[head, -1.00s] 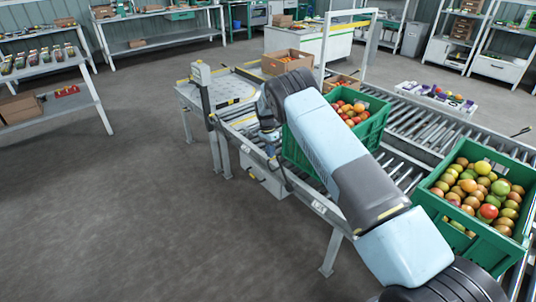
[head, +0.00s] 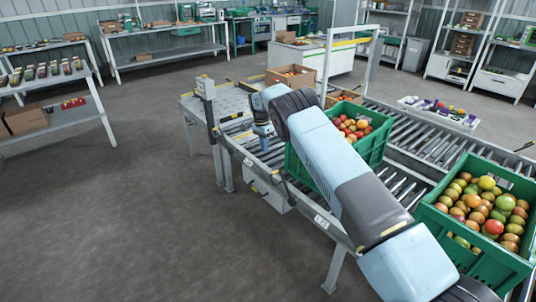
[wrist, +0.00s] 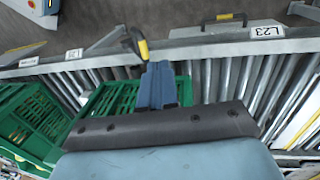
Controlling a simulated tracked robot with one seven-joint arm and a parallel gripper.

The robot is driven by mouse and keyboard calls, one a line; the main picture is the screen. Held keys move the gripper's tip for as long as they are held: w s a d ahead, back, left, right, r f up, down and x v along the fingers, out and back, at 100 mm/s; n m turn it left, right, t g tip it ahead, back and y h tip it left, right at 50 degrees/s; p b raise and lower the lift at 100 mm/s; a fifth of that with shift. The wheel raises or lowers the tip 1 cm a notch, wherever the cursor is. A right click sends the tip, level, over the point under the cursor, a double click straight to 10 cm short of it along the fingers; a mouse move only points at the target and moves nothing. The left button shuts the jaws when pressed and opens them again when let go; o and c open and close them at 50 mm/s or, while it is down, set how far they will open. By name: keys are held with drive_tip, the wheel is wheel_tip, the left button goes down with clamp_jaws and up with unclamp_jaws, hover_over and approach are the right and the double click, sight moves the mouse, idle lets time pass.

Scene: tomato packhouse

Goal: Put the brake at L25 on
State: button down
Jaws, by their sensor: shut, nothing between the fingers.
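My gripper (wrist: 157,85) shows in the wrist view as blue fingers, shut and empty, pointing at the conveyor's side rail. A black lever with a yellow grip (wrist: 140,47) stands at the rail just beyond the fingertips, slightly to their left; I cannot tell whether they touch. Another tag (wrist: 73,54) is on the rail to the left, too small to read surely. No tag reads clearly as L25. In the head view my gripper (head: 263,134) is over the rollers near the rail.
A green crate of tomatoes (head: 374,153) stands on the conveyor close behind my arm. Another full green crate (head: 460,245) is at the right. A grey post (head: 206,90) rises at the conveyor's far end. The floor at left is clear.

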drive_tip(key=shift+w+a+r, duration=0.3)
drive_tip(key=shift+r, duration=0.2)
